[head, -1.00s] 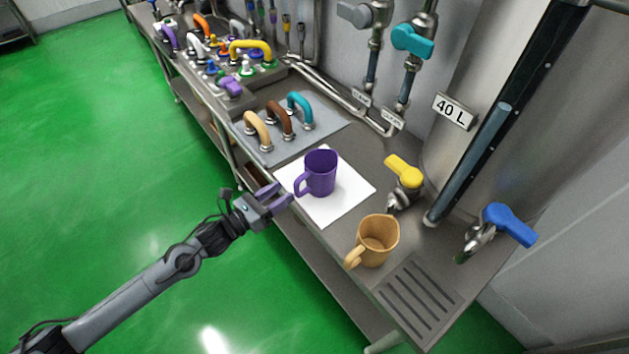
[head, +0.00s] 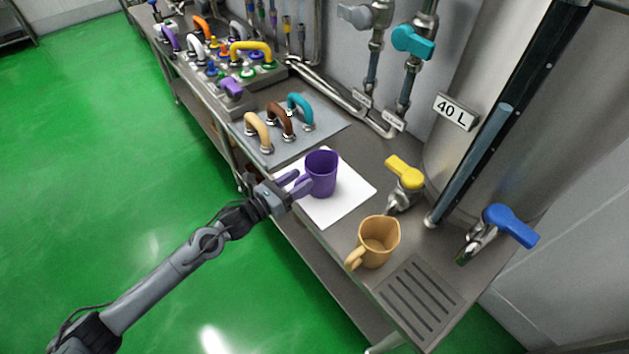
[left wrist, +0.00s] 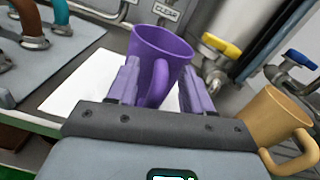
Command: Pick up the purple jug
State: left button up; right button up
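The purple jug (head: 321,173) stands upright on a white sheet (head: 341,207) on the steel counter. In the left wrist view the jug (left wrist: 163,45) is straight ahead, its handle (left wrist: 157,84) pointing toward me. My left gripper (head: 301,186) is at the handle side of the jug. In the left wrist view its two purple fingers (left wrist: 162,88) are apart, one on each side of the handle, with visible gaps. My right gripper is not in view.
A tan jug (head: 376,242) stands nearer on the counter, beside a slotted drain (head: 417,297). Taps with a yellow lever (head: 404,172) and a blue lever (head: 510,225) are behind. A grey plate with tan, brown and teal handles (head: 300,110) lies farther left.

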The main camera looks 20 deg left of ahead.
pick_arm(q)
grip_shut()
jog(key=shift+r, duration=0.15)
